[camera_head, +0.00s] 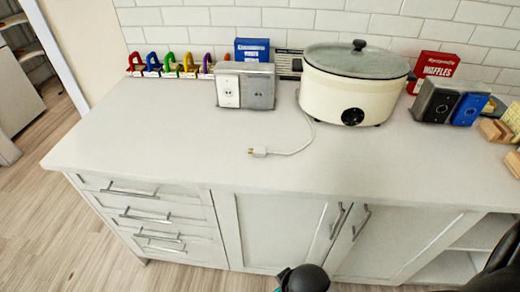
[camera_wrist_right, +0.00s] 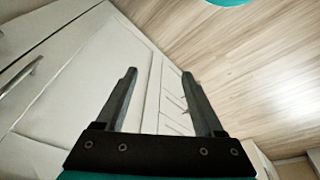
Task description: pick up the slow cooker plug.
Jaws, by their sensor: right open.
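The slow cooker plug (camera_head: 258,152) is small and white with metal prongs pointing left. It lies on the counter at the end of a thin white cord (camera_head: 300,143), which runs to the cream slow cooker (camera_head: 325,97) with a glass lid. A grey outlet box (camera_head: 230,92) stands behind the plug. My right gripper (camera_wrist_right: 160,75) is open and empty in the right wrist view, with cabinet fronts and the wood floor beyond it. In the head view, dark parts of my arms show at the bottom edge, but no fingers. My left gripper is not in view.
The white counter (camera_head: 180,150) is clear around the plug and along its front. Coloured clips (camera_head: 170,65), a blue box (camera_head: 252,50) and a red box (camera_head: 435,66) stand along the tiled wall. Black and blue holders (camera_head: 450,103) and wooden blocks (camera_head: 495,131) are at the right.

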